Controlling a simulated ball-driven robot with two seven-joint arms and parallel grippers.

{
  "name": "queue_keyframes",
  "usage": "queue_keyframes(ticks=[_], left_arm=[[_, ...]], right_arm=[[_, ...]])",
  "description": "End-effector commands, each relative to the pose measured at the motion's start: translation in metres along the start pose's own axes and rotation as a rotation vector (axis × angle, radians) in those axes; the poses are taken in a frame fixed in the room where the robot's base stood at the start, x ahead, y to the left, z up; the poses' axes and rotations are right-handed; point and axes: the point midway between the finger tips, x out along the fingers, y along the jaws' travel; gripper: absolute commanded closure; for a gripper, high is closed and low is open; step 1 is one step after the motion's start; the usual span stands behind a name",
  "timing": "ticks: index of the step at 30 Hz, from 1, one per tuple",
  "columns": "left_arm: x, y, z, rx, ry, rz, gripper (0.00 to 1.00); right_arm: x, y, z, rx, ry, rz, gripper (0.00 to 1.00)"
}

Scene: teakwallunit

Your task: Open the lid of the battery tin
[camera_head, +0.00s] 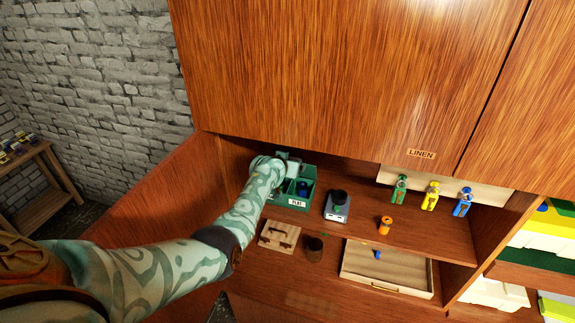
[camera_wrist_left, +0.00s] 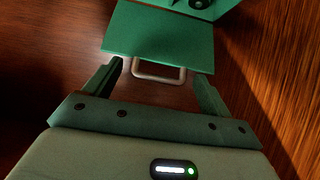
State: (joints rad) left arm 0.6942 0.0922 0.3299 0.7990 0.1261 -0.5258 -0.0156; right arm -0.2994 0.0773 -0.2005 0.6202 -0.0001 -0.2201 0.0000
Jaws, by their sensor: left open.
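A green box (camera_head: 311,188) with a small white label and open compartments stands on the shelf at the back left; a dark round item shows inside it. I cannot tell from the head view whether it is the battery tin. My left gripper (camera_head: 287,170) is over its left part, which the hand hides. In the left wrist view, a flat green panel (camera_wrist_left: 155,40), seemingly a lid, lies ahead with a pale wire handle (camera_wrist_left: 160,72) at its near edge. The left gripper (camera_wrist_left: 158,85) is open, its fingers on either side of the handle, not closed on it. My right gripper is not in view.
A grey device (camera_head: 338,211) with a black top stands right of the box. A wooden board (camera_head: 279,237), a dark cup (camera_head: 315,249) and a shallow wooden tray (camera_head: 400,284) lie in front. An orange item (camera_head: 385,225) stands farther right. The cupboard (camera_head: 350,70) overhangs the shelf.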

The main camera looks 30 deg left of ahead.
Motion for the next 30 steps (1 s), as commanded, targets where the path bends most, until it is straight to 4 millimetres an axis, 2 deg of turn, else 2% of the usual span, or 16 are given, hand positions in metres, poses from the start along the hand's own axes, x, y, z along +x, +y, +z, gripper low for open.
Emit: queue_keyframes(ticks=[7,11,17,21,27,30], left_arm=[[-0.002,0.000,-0.001,0.000,0.001,0.000,0.17],[-0.013,0.000,-0.003,0.000,0.001,0.000,0.17],[-0.054,0.000,-0.004,0.000,0.001,0.000,0.17],[-0.089,0.000,-0.004,0.000,0.001,0.000,0.17],[-0.134,-0.001,-0.002,0.000,0.000,0.000,0.17],[-0.149,0.000,0.000,-0.002,0.000,0.001,0.17]], right_arm=[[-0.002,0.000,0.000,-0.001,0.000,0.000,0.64],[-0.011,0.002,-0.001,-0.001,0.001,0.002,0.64],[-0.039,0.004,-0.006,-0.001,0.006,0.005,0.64],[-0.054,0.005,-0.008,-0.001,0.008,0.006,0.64],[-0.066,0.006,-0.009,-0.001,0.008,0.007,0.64],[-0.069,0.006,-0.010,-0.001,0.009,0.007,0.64]])
